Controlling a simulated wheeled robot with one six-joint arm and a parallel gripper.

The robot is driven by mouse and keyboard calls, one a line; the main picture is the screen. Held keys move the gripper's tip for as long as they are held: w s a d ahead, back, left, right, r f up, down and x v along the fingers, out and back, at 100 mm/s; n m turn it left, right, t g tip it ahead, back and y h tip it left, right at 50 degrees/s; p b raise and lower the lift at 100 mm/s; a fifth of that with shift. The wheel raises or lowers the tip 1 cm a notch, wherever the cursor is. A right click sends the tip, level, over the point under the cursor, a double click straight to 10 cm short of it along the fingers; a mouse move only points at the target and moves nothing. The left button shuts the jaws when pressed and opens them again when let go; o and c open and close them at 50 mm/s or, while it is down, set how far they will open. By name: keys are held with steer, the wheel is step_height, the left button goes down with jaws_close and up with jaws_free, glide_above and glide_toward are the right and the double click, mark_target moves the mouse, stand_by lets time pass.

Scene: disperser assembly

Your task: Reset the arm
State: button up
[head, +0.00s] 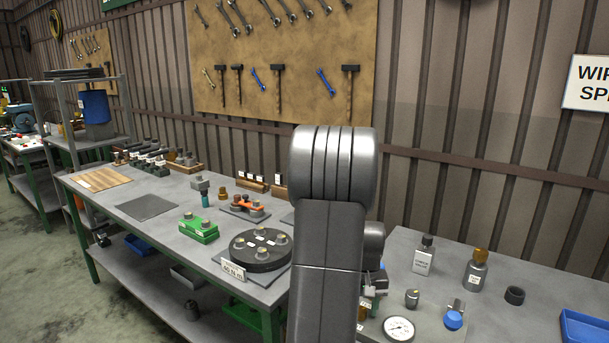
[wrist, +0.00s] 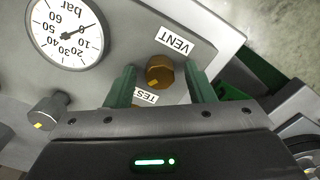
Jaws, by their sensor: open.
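My gripper (wrist: 161,72) shows in the wrist view with its two green fingers apart, one on each side of a brass knob (wrist: 159,75). The knob is beside a VENT label on a grey panel (wrist: 222,38). Whether the fingers touch the knob cannot be told. In the head view my arm stands upright in front of the benches and hides most of the gripper.
A pressure gauge (wrist: 65,32) and a dark knob (wrist: 48,110) are on the same panel. The gauge also shows in the head view (head: 398,328). Bottles (head: 424,256) stand behind the panel. A blue bin (head: 585,328) is at right. The left bench holds a round black plate (head: 258,262).

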steer(key=n, duration=1.1)
steer(key=shift+n+p, duration=0.3)
steer(key=shift+p, duration=0.05)
steer(key=shift+s+a, duration=0.1)
stand_by(0.4)
